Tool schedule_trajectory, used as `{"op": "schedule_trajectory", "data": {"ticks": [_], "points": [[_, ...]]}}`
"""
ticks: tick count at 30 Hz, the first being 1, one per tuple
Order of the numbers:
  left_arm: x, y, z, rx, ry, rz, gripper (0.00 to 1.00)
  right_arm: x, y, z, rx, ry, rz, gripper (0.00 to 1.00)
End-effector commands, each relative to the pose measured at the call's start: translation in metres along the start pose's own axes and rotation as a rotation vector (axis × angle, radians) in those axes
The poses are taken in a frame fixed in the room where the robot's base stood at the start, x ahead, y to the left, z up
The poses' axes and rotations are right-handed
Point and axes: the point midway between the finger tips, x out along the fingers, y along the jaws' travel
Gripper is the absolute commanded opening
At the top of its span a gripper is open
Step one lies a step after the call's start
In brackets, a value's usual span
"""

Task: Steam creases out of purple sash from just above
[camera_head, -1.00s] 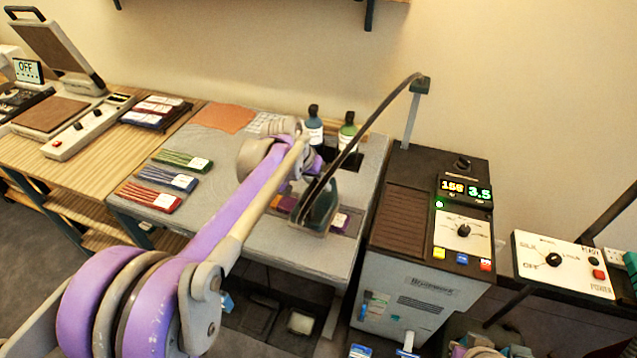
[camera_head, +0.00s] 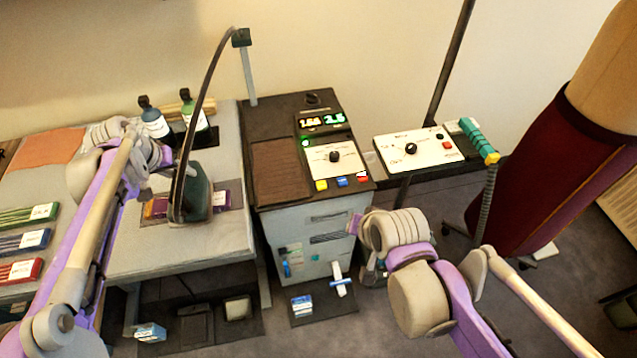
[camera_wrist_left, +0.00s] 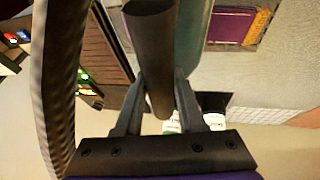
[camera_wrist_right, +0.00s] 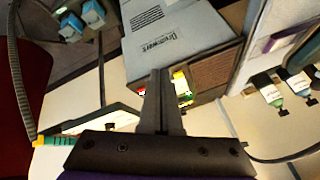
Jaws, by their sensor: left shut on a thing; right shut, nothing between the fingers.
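My left gripper (camera_head: 165,165) is shut on the dark handle (camera_wrist_left: 158,55) of a steam iron, whose green-grey body (camera_head: 197,196) shows in the head view. The iron is over the purple sash (camera_head: 222,197), which lies on the grey table and shows on both sides of it. In the left wrist view the sash (camera_wrist_left: 232,24) has an orange-gold edge. The iron hides the sash's middle, and I cannot tell whether they touch. My right gripper (camera_head: 357,224) is shut and empty in front of the steam station; its closed fingers show in the right wrist view (camera_wrist_right: 160,100).
The steam station (camera_head: 310,225) with lit display stands right of the grey table (camera_head: 150,250). A hose (camera_head: 190,110) arches from its post to the iron. Two bottles (camera_head: 155,120) stand behind. A white control panel (camera_head: 420,150) and dark red dress form (camera_head: 545,165) are farther right.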

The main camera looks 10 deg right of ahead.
Motion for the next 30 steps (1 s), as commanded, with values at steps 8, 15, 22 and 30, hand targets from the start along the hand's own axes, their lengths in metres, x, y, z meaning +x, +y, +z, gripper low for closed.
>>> {"op": "schedule_trajectory", "data": {"ticks": [8, 15, 22, 30], "points": [[-0.001, 0.0, -0.001, 0.0, 0.001, 0.001, 0.0, 0.028, -0.039, -0.058, 0.563, 0.022, -0.083, 0.0], [-0.001, 0.0, -0.001, 0.0, 0.001, 0.001, 0.0, 0.061, -0.069, -0.102, 1.053, 0.007, -0.163, 0.0], [-0.001, 0.0, -0.001, 0.0, 0.001, 0.001, 0.0, 0.091, -0.088, -0.134, 1.444, -0.027, -0.229, 0.0], [-0.001, 0.0, -0.001, 0.0, 0.001, 0.001, 0.0, 0.108, -0.097, -0.15, 1.658, -0.057, -0.265, 0.0]]}}
